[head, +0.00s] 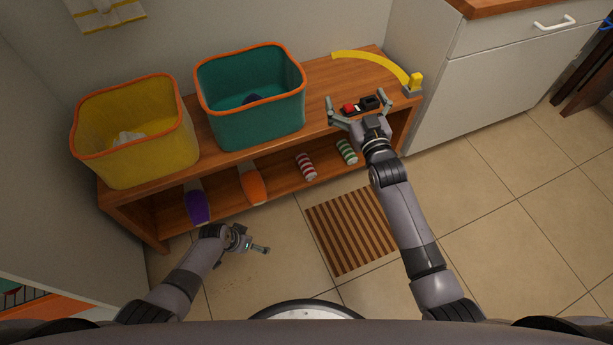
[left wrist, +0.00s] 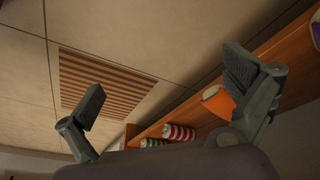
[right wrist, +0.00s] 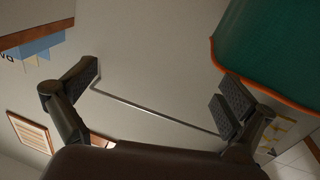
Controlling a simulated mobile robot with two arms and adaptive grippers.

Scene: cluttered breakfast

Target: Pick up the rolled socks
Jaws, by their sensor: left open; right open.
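Two striped rolls that look like rolled socks lie on the lower shelf: a red-and-white one (head: 306,166) and a green-and-white one (head: 347,152). Both also show in the left wrist view, red (left wrist: 179,132) and green (left wrist: 155,143), beyond my fingers. My right gripper (head: 355,108) is open above the right end of the bench top, its fingers on either side of a small red and black item (head: 349,108). In the right wrist view my right gripper (right wrist: 160,95) holds nothing. My left gripper (head: 252,241) is open and empty over the floor, in front of the bench.
A yellow bin (head: 166,140) and a teal bin (head: 285,115) stand on the wooden bench (head: 320,90). A curved yellow strip (head: 385,62) lies behind my right gripper. Purple (head: 197,207) and orange (head: 252,187) items sit on the lower shelf. A striped mat (head: 350,232) lies on open floor.

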